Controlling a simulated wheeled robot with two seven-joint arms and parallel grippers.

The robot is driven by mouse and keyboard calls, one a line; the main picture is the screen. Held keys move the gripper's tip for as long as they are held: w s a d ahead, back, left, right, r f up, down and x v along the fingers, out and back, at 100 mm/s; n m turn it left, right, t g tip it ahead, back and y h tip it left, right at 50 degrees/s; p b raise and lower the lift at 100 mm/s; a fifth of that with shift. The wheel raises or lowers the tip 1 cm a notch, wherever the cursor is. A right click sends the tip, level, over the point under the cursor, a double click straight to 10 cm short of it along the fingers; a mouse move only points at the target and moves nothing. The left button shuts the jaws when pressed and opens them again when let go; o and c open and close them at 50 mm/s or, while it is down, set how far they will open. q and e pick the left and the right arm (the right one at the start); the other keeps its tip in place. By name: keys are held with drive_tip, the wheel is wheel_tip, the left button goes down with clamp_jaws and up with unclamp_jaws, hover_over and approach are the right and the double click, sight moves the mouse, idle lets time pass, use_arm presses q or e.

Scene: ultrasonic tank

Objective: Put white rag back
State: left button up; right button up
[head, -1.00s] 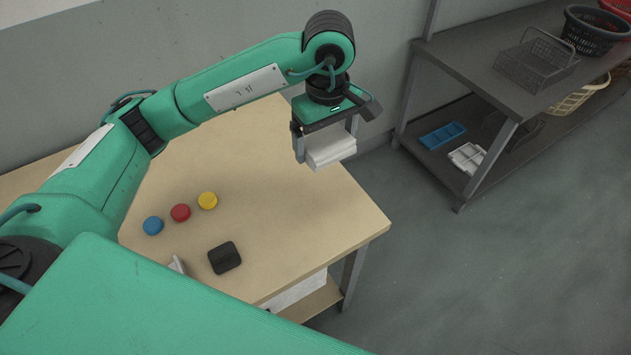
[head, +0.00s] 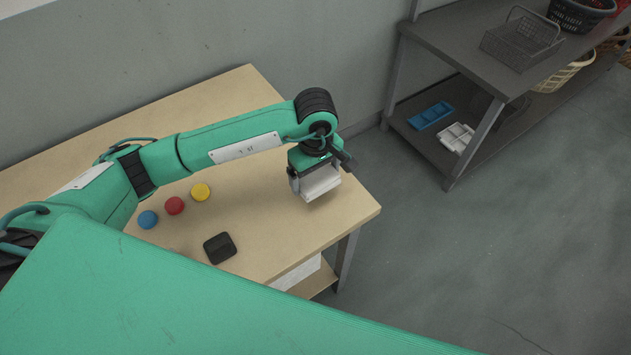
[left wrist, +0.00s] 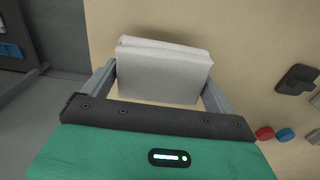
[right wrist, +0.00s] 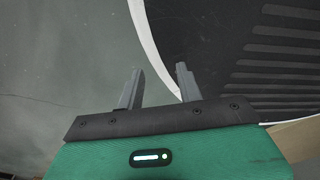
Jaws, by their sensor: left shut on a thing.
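The white rag (head: 321,183) is a folded, block-like bundle near the right end of the wooden table (head: 270,235). My left gripper (head: 316,190) is shut on it from above. In the left wrist view the rag (left wrist: 163,70) sits between the two fingers, over the table top. I cannot tell whether its underside touches the table. My right gripper (right wrist: 158,85) shows only in its own wrist view. Its fingers are apart with nothing between them, above the floor and a dark ribbed surface.
On the table are blue (head: 148,219), red (head: 174,205) and yellow (head: 201,192) round pieces and a black block (head: 219,248). A dark shelf rack (head: 450,65) at the right holds a wire basket (head: 522,45), a blue tray (head: 430,116) and a white tray (head: 457,138).

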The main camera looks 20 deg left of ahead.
sight(316, 183)
use_arm(q)
wheel_tip(316, 183, down, 4)
drive_tip(key=shift+r+p, duration=0.2)
drive_tip(key=shift+p, duration=0.1)
drive_tip(key=shift+f, duration=0.35)
drive_tip(key=o, duration=0.7)
drive_tip(key=shift+o, duration=0.2)
drive_tip(key=shift+r, duration=0.45)
wheel_tip(316, 183, up, 3)
drive_tip(key=shift+r+b, duration=0.15)
drive_tip(key=shift+b, duration=0.45)
wheel_tip(316, 183, up, 7)
drive_tip(key=shift+r+b, duration=0.1)
drive_tip(key=shift+b, duration=0.55)
drive_tip(key=shift+r, duration=0.45)
use_arm(e)
drive_tip(key=shift+w+a+f, duration=0.1)
drive_tip(key=shift+w+f, duration=0.05)
drive_tip(key=shift+w, duration=0.5)
drive_tip(key=shift+w+f, duration=0.1)
drive_tip(key=shift+w, duration=0.5)
